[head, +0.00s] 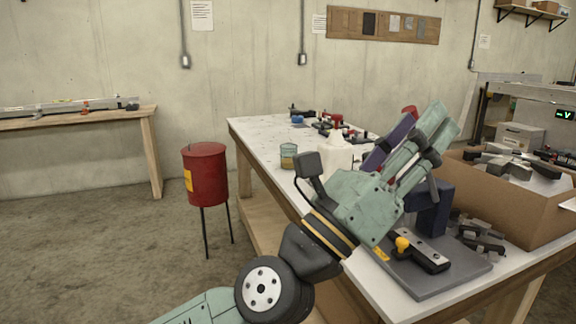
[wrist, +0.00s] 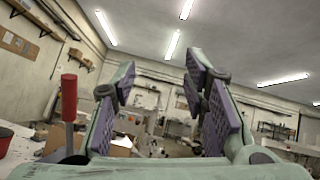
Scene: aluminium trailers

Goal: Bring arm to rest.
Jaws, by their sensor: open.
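My gripper (head: 424,124) is raised over the workbench (head: 262,132) in the head view, its fingers pointing up and to the right. In the wrist view the two fingers of my gripper (wrist: 162,80) stand apart with purple ribbed pads facing each other. Nothing is between them but the distant room and ceiling lights. The gripper is open and empty. My arm hides part of the bench top and some things behind it.
A blue clamp or press on a grey plate (head: 470,268) and a cardboard box (head: 545,205) of dark parts stand at the right. A can (head: 288,156) sits left of the gripper. A red drum (head: 206,172) stands on the floor. Floor at left is clear.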

